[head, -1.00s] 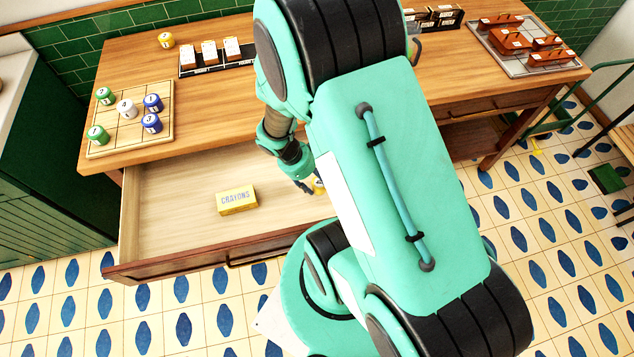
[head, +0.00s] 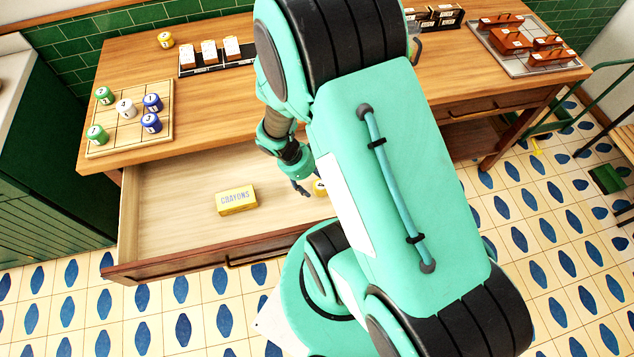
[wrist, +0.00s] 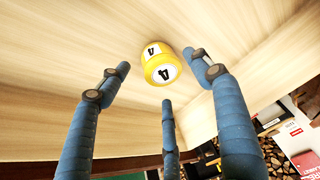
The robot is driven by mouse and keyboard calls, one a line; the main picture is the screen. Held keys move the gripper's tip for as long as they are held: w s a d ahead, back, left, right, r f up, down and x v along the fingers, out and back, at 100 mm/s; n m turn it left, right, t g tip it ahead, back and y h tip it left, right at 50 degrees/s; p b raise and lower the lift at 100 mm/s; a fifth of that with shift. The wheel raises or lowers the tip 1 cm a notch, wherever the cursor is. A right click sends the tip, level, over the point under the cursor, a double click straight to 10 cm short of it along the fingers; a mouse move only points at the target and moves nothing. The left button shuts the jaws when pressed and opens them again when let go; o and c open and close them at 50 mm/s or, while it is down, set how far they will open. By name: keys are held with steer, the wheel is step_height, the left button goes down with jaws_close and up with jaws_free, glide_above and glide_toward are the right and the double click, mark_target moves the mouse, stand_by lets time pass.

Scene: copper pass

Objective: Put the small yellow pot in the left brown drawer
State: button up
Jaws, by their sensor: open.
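A small yellow pot with a white band marked 4 lies in the open left brown drawer; it shows in the wrist view (wrist: 158,68) and partly in the head view (head: 319,187), mostly behind my arm. The drawer (head: 160,190) is pulled out below the tabletop. My gripper (wrist: 150,85) is open, its three blue fingers spread around and short of the pot, with no contact visible. In the head view my gripper (head: 303,186) is low inside the drawer, beside the pot. Another yellow pot (head: 166,40) stands on the tabletop at the back left.
A yellow crayons box (head: 236,200) lies in the drawer, left of my gripper. On the table are a board (head: 110,148) with several coloured pots, a black card rack (head: 187,71) and a tray (head: 512,65) of brown blocks. The drawer's left part is clear.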

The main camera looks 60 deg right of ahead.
steer(key=shift+r, duration=0.2)
steer(key=shift+r+p, duration=0.6)
steer(key=shift+p, duration=0.35)
steer(key=p+v, duration=0.2)
steer(key=v, duration=0.9)
steer(key=shift+r, duration=0.25)
steer(key=shift+w+a, duration=0.1)
